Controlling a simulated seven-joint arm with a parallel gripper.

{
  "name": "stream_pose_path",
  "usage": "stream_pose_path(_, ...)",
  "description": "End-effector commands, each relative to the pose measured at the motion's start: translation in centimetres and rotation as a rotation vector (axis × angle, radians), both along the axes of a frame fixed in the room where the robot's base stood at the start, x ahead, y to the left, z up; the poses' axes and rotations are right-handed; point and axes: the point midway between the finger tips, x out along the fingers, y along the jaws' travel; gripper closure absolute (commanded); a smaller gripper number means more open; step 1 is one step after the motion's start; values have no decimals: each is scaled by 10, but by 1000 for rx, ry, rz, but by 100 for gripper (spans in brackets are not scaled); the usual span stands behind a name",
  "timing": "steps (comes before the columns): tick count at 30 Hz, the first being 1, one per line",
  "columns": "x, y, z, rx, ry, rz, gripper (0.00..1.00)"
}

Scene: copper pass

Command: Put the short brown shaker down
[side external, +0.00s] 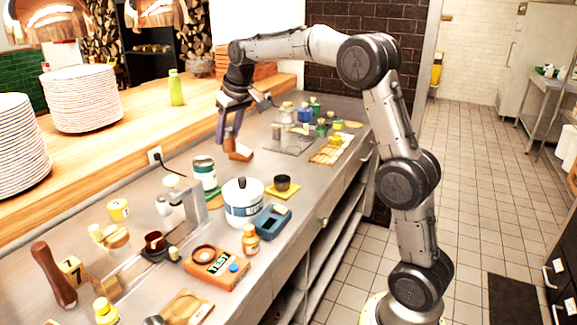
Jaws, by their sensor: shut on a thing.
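My gripper (229,141) hangs pointing down at the back of the steel counter. It is shut on a brown thing, the short brown shaker (240,153), which shows at the fingertips. The fingers hide part of it, and its full shape is hard to make out. I cannot tell whether its base touches the counter (262,168).
A green-labelled can (204,173), a white pot (243,202) and a black cup on a yellow mat (284,193) stand nearer the camera. Several small bottles (304,113) stand to the right, behind a grey plate (287,143). A wooden ledge (139,139) runs along the left.

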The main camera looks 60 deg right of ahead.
Motion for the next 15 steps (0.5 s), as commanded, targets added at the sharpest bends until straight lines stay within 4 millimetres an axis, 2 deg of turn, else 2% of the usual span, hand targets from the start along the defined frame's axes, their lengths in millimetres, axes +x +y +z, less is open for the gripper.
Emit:
stream_pose_path(1,-9,-28,1,-1,-2,-63,100)
stream_pose_path(6,-45,-104,1,-2,-2,-247,100)
stream_pose_path(9,-67,-140,1,-2,-4,-342,100)
stream_pose_path(15,-102,-186,1,-2,-5,-471,100)
